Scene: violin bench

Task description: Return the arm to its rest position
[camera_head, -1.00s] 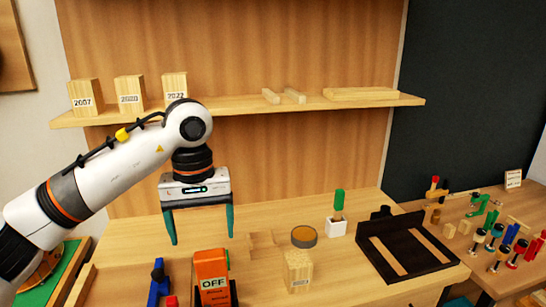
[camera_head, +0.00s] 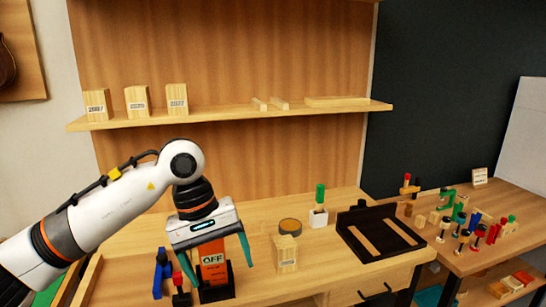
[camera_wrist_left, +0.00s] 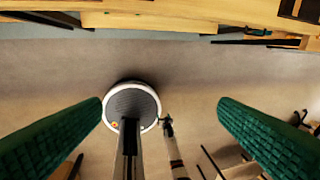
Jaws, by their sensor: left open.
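My left arm comes in from the left in the head view. Its gripper (camera_head: 219,272) is open and hangs in front of the orange block marked OFF (camera_head: 213,259), with one green finger to each side of it in the picture. I cannot tell from this view how far apart they are in depth.
Blue and red tools (camera_head: 161,272) stand left of the orange block. A shelf (camera_head: 230,115) runs above.

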